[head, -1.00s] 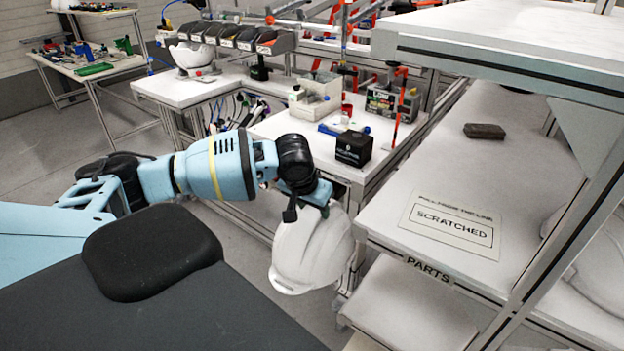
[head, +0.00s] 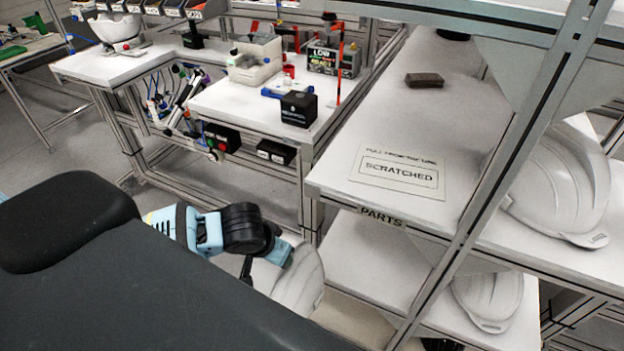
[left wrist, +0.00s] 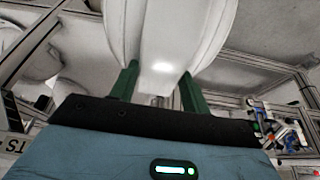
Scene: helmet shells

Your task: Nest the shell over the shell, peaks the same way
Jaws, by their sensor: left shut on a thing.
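My left gripper (head: 283,252) is shut on a white helmet shell (head: 301,281), held low in front of the shelf rack, partly hidden by my arm and body. In the left wrist view the green fingers of the gripper (left wrist: 158,85) clasp the held shell (left wrist: 165,40) on both sides. A second white shell (head: 562,190) sits on the rack's middle shelf at the right, partly behind a post. A third white shell (head: 490,300) sits on the lower shelf. Another white shell-like bowl (head: 117,28) stands on a fixture on the far bench. My right gripper is not in view.
A sign reading SCRATCHED (head: 398,172) lies on the middle shelf (head: 340,190), with a dark block (head: 425,80) behind it. A slanted metal post (head: 480,190) stands before the shells. The bench (head: 230,100) carries a black box (head: 298,108) and other devices. The lower shelf (head: 370,262) has bare room left of its shell.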

